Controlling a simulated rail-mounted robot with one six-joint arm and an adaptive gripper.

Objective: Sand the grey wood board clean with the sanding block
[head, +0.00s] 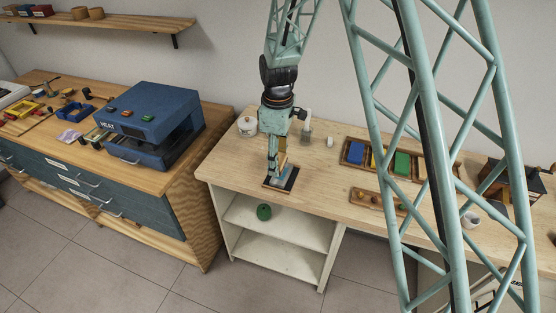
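My gripper (274,172) points down over a small dark-edged board (291,183) near the front left of the wooden workbench. Its fingertips are at or just above the board; contact cannot be told. The board lies flat, and part of its face is hidden behind the gripper. A tan patch (282,160) shows beside the fingers; I cannot tell whether it is the sanding block or part of my gripper. The fingers are too small to show whether they are open or shut.
A white lidded pot (247,126) and a glass jar (305,134) stand behind the gripper. A wooden tray (345,152) with coloured blocks and a smaller wooden rack (356,196) lie to the right. A blue heat press (151,118) stands on the left cabinet.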

